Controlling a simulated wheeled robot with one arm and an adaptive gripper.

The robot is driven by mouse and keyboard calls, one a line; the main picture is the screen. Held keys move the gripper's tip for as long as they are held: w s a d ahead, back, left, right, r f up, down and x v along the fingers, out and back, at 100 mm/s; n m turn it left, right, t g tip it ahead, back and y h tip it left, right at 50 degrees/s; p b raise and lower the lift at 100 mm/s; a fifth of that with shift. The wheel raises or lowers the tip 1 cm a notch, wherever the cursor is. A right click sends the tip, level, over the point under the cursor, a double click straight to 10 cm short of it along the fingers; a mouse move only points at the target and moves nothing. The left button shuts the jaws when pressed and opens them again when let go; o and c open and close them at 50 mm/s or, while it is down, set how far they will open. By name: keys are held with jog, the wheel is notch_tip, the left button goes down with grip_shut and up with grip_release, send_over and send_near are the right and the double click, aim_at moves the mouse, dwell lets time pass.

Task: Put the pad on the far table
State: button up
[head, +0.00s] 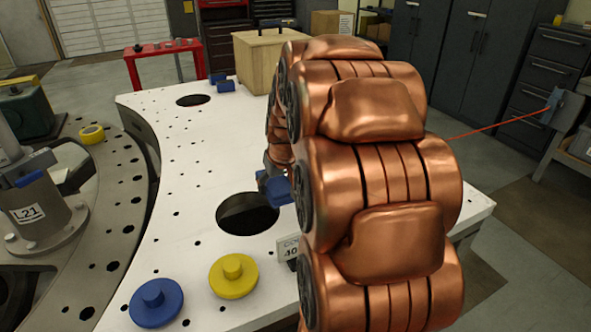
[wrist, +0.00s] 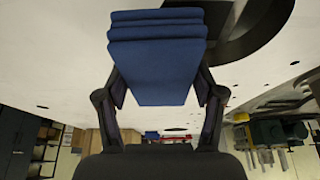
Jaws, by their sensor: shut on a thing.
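A blue pad with a stepped end (wrist: 157,68) sits between the two dark fingers of my gripper (wrist: 160,88) in the wrist view. My gripper is shut on it. In the head view the blue pad (head: 276,188) shows beside the large hole in the white plate, partly hidden by my copper arm. I cannot tell whether it touches the plate. A red table (head: 165,48) stands on the floor at the back left, beyond the white plate, with small things on its top.
The white plate (head: 190,130) carries a wooden box (head: 262,60), small blue blocks (head: 222,82), a yellow knobbed disc (head: 233,275) and a blue knobbed disc (head: 157,302). A red line (head: 498,124) stretches at the right. Dark cabinets (head: 455,55) stand behind.

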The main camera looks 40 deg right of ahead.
jog(key=w+d+p, duration=0.1)
jog(key=d, duration=0.3)
jog(key=w+d+p, duration=0.1)
jog(key=d, duration=0.3)
jog(key=w+d+f+p, duration=0.1)
jog(key=w+d, duration=0.1)
jog(key=d, duration=0.2)
jog(key=shift+p, duration=0.4)
jog(key=shift+f+p, duration=0.95)
jog(key=shift+f, duration=0.85)
jog(key=shift+f, duration=0.2)
jog(key=o, duration=1.1)
jog(key=shift+r, duration=0.15)
